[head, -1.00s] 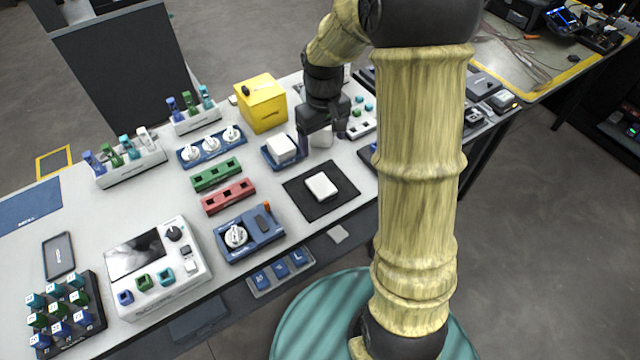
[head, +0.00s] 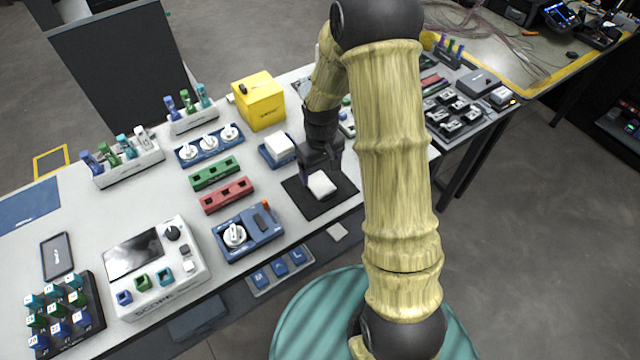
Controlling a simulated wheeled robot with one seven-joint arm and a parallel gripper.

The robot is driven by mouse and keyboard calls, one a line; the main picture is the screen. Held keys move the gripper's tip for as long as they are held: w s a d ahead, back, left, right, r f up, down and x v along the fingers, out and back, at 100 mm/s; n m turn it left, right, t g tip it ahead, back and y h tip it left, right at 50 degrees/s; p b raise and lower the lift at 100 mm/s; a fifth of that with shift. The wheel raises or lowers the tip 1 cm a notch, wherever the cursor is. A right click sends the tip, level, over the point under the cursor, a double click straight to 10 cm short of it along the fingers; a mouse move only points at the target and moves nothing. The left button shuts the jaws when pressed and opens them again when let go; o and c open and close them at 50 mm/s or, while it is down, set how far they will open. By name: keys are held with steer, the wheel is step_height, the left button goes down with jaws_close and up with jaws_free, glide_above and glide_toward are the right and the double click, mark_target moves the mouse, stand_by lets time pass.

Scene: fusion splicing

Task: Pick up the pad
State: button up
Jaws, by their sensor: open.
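A white pad (head: 321,184) with rounded corners lies on a black square mat (head: 333,204) near the table's front edge, in the head view. My gripper (head: 320,173) is open and pointing down, right at the far side of this pad. One finger shows near the pad's far left corner; the other is partly hidden by the wrist. I cannot tell whether the fingers touch the pad.
A yellow box (head: 262,103) stands behind the blue base. Green (head: 214,173) and red (head: 227,195) slotted blocks and a blue device (head: 249,232) with a dial lie left of the mat. My arm hides part of the table to the right.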

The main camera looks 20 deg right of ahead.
mark_target(321, 184)
step_height(321, 184, down, 5)
steer(key=shift+f, duration=0.1)
stand_by(0.5)
stand_by(0.3)
steer(key=c, duration=0.8)
